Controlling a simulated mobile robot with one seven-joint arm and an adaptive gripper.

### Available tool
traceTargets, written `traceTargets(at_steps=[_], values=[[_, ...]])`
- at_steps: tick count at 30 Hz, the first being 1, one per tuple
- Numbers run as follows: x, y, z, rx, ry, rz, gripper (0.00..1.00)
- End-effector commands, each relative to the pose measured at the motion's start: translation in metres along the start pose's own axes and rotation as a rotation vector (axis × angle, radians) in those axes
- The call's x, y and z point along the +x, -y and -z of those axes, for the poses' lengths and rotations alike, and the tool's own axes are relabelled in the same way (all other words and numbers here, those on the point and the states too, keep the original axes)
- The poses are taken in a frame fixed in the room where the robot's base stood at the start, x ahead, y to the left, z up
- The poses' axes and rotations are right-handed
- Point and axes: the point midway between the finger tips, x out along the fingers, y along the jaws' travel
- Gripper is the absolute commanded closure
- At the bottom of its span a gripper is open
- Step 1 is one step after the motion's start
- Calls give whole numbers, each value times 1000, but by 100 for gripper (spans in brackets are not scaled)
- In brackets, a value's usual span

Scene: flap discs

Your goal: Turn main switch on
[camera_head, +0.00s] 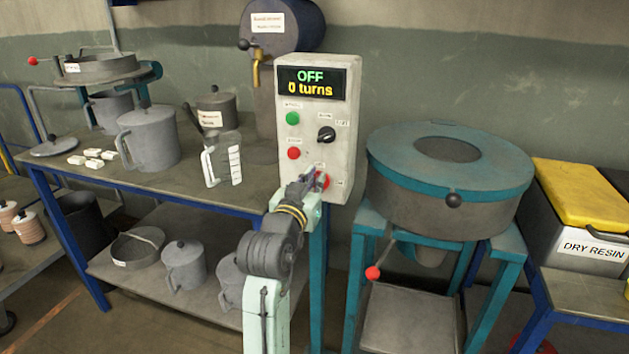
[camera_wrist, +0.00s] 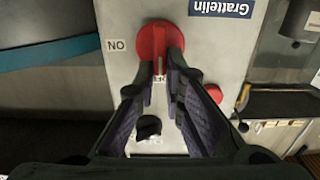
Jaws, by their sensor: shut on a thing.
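The main switch (camera_wrist: 158,38) is a red rotary knob low on the front of the grey control box (camera_head: 345,130). In the wrist view its grip bar points to the "OFF" label, and the "ON" label (camera_wrist: 117,45) is to its left. My gripper (camera_wrist: 162,66) is shut on the knob's bar, one finger on each side. In the head view my gripper (camera_head: 311,184) reaches the box's lower front and hides much of the red knob (camera_head: 325,180). The display (camera_head: 311,83) reads "OFF" and "0 turns".
A green button (camera_head: 292,118), a red button (camera_head: 293,153) and a black knob (camera_head: 326,134) sit above the switch. A workbench with pots and a measuring jug (camera_head: 222,160) is left. A round teal-topped machine (camera_head: 450,175) stands close on the right.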

Motion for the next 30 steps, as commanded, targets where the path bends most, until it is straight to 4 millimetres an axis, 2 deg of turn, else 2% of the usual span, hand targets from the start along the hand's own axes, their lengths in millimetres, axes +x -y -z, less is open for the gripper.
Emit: traceTargets(at_steps=[11, 17, 30], values=[[0, 0, 0, 8, 0, 0, 100], [0, -2, -2, 68, -1, 0, 100], [0, -8, -5, 424, -2, 1, 100]])
